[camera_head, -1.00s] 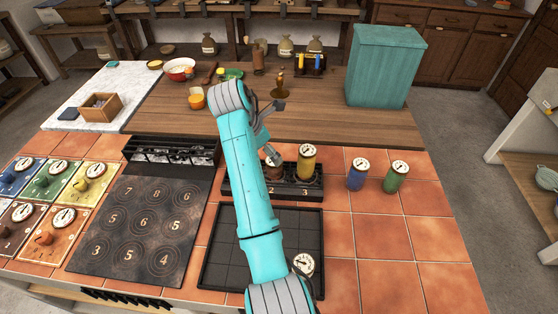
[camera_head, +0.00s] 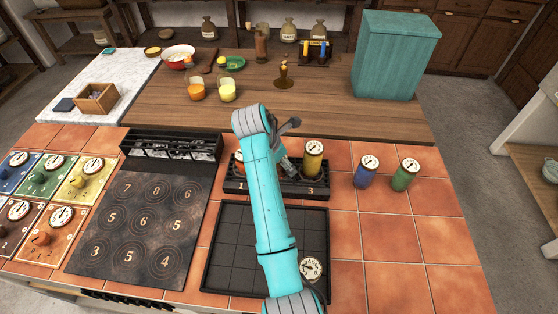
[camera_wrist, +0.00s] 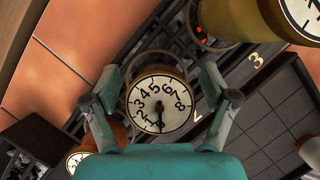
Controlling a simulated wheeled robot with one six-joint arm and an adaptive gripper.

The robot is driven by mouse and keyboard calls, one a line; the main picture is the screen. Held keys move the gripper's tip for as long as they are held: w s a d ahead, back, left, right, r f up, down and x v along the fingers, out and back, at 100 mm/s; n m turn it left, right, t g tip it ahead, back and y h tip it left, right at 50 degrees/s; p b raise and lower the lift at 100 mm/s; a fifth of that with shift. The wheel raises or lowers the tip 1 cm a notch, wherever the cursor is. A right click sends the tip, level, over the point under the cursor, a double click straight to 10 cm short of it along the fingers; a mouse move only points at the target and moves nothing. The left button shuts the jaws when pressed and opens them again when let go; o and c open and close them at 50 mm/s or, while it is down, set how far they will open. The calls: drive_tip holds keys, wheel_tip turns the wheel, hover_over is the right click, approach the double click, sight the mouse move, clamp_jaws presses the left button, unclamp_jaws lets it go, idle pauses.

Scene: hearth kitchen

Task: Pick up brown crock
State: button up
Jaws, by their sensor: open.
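The crock with a white numbered dial on top (camera_wrist: 160,104) stands upright in slot 2 of the black rack. In the wrist view it sits between the two fingers of my gripper (camera_wrist: 159,84), which are spread on either side; I cannot tell whether they touch it. Its side shows only as a narrow brownish edge. In the head view my arm hides this crock, and my gripper (camera_head: 288,163) is low over the rack (camera_head: 293,194), mostly hidden behind the wrist.
A yellow crock (camera_head: 312,162) stands close by in slot 3, and an orange one (camera_wrist: 105,136) on the other side. Blue (camera_head: 364,178) and green (camera_head: 402,180) crocks stand right of the rack. A pale crock (camera_head: 312,270) is on the dark tray (camera_head: 235,240). Tiles at right are clear.

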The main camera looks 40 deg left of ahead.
drive_tip(key=c, duration=1.5)
